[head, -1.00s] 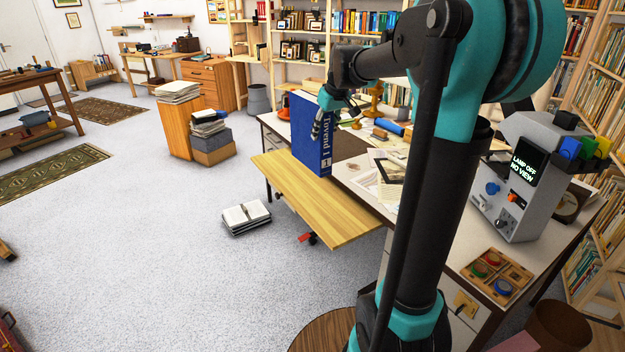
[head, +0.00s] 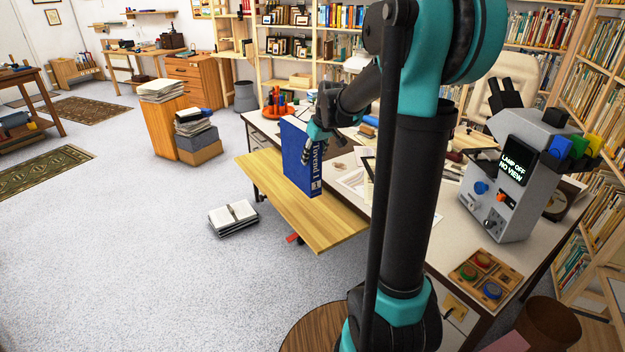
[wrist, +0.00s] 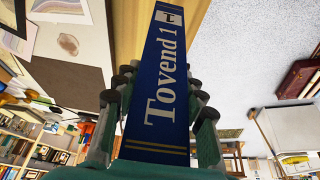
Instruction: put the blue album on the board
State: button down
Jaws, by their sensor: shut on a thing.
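The blue album (head: 297,160) stands roughly upright over the pale wooden board (head: 325,235) that juts from the desk's left side. Its spine, lettered "Tovend 1", faces the camera side. My gripper (head: 313,150) is shut on the album near its upper spine side. In the wrist view the album's spine (wrist: 160,100) lies between my gripper's fingers (wrist: 160,85), with the board (wrist: 130,28) beyond its far end. Whether the album's bottom touches the board I cannot tell. Part of the album's edge is hidden by my fingers.
The white desk (head: 405,235) beside the board carries papers, a grey device (head: 505,180) and a wooden tray with coloured discs (head: 485,277). The board's visible top beside the album is clear.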

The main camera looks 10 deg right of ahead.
aim_at(313, 178)
notch_tip(313, 178, down, 9)
jog(key=shift+f, duration=0.1)
jog(key=c, duration=0.9)
grip_release()
jog(key=v, duration=1.2)
jog(key=s+d+f+m, duration=0.1)
jog(key=s+f, duration=0.3)
jog(key=s, duration=0.4)
jog(key=s+f+m+h, duration=0.1)
jog(key=s+f+m, duration=0.1)
jog(key=s+f, duration=0.3)
jog(key=s+d+f+m+h, duration=0.1)
jog(key=s+f, duration=0.4)
jog(key=s, duration=0.8)
jog(key=shift+d+m, duration=0.35)
jog(key=shift+m, duration=0.15)
